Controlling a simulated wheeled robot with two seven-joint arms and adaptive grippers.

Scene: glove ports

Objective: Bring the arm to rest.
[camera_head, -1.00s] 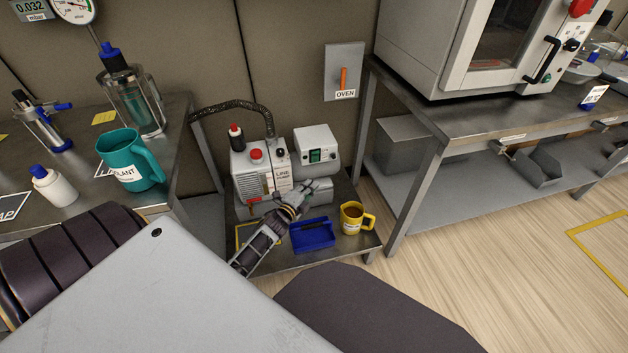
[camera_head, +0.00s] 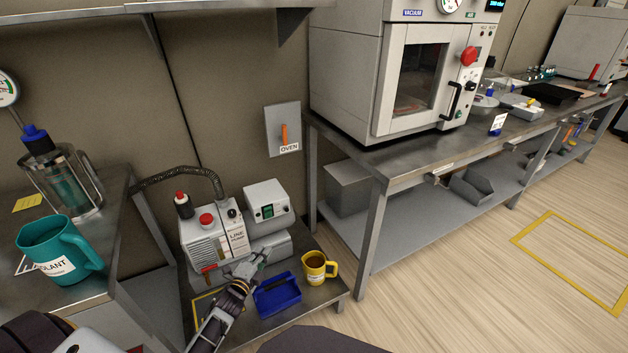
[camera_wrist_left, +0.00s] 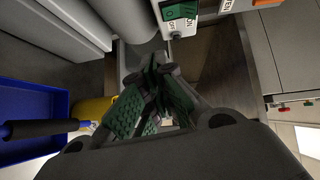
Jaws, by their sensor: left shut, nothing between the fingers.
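My left gripper (camera_head: 252,262) is shut and empty. In the head view it is in front of the white and grey vacuum pump (camera_head: 222,240), just above and left of the blue tray (camera_head: 278,296). In the left wrist view its fingers (camera_wrist_left: 152,88) are together, with the green switch of the pump's box (camera_wrist_left: 180,12) beyond them. The blue tray also shows at the left of the wrist view (camera_wrist_left: 30,112). A yellow mug (camera_head: 318,268) with dark contents stands right of the tray. My right gripper is not in view.
A teal mug (camera_head: 60,250) and a glass vessel (camera_head: 66,182) stand on the left bench. An oven (camera_head: 400,75) stands on the right bench (camera_head: 400,150). A wall switch (camera_head: 283,130) labelled OVEN is behind. The wooden floor (camera_head: 450,290) at right is clear.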

